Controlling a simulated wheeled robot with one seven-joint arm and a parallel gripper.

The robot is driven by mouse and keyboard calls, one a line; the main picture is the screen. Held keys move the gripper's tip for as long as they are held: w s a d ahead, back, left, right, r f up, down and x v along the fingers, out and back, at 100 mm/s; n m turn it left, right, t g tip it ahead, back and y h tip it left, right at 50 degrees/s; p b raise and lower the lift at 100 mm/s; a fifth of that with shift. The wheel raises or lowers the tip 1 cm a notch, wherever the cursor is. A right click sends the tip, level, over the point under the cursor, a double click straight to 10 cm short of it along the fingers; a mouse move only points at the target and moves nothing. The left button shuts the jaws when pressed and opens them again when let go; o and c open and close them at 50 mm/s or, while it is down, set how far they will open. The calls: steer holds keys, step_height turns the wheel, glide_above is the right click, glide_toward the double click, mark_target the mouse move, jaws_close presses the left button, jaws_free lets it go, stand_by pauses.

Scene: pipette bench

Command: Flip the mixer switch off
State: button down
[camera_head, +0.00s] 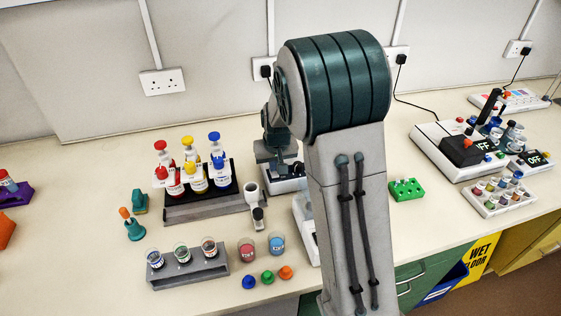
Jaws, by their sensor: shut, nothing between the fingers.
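My gripper (276,168) hangs pointing down at the left of my arm, just above a small pale device (285,186) with a dark top. The jaws are shut and empty. My arm covers much of this device, and I cannot make out a switch on it or tell whether it is the mixer. A larger white unit (437,140) stands at the right, with a black box, coloured knobs and a dark lever on it. A small dark panel marked OFF (537,159) sits at its right. I cannot tell whether either belongs to the mixer.
A rack (200,208) of red, yellow and blue-capped bottles stands left of my gripper. A grey vial block (190,272), loose caps and two small jars are in front. A green block (406,190) and a white vial tray (500,201) are at the right. The back bench strip is mostly clear.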

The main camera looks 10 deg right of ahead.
steer(key=shift+s+f, duration=0.1)
steer(key=shift+s, duration=0.85)
steer(key=shift+r, duration=0.25)
steer(key=p+v, duration=0.1)
steer(key=v, duration=0.1)
steer(key=p+v, duration=0.1)
steer(key=v, duration=0.1)
steer(key=shift+w+r, duration=0.1)
steer(key=shift+w, duration=0.35)
steer(key=b+v, duration=0.1)
steer(key=v, duration=0.8)
steer(key=shift+s+r+b, duration=0.2)
steer(key=shift+s+b, duration=0.15)
steer(key=shift+s, duration=0.05)
steer(key=shift+a, duration=0.1)
